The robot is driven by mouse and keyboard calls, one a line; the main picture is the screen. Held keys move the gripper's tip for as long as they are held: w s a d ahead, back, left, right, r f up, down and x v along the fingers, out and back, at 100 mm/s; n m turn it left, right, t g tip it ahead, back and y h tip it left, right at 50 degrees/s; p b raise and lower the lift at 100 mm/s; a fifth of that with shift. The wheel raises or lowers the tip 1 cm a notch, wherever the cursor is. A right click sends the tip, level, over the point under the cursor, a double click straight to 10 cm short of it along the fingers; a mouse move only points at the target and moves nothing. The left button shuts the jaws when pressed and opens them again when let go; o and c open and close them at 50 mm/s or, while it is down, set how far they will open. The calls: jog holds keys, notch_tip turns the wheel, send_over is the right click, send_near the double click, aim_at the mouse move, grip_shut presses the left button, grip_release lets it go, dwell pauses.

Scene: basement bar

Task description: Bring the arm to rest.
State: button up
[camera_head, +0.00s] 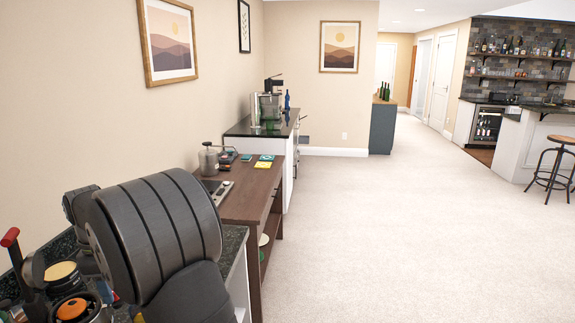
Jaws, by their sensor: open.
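My own arm (165,235) shows as large dark grey ribbed links in the left foreground, raised over the near counter. My gripper is not visible in this view. The arm hides part of the dark stone counter (236,240) behind and under it.
Close at bottom left, a red-knobbed lever (10,237), a tan-topped round container (60,273) and an orange item (72,308) crowd the counter. Beyond it, a brown wooden table (245,192) holds a metal pot (209,160). The carpet (400,240) on the right is clear.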

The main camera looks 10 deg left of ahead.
jog(key=shift+f, duration=0.55)
notch_tip(320, 180, up, 18)
notch_tip(320, 180, down, 18)
jog(key=m, duration=1.2)
jog(key=shift+m, duration=2.5)
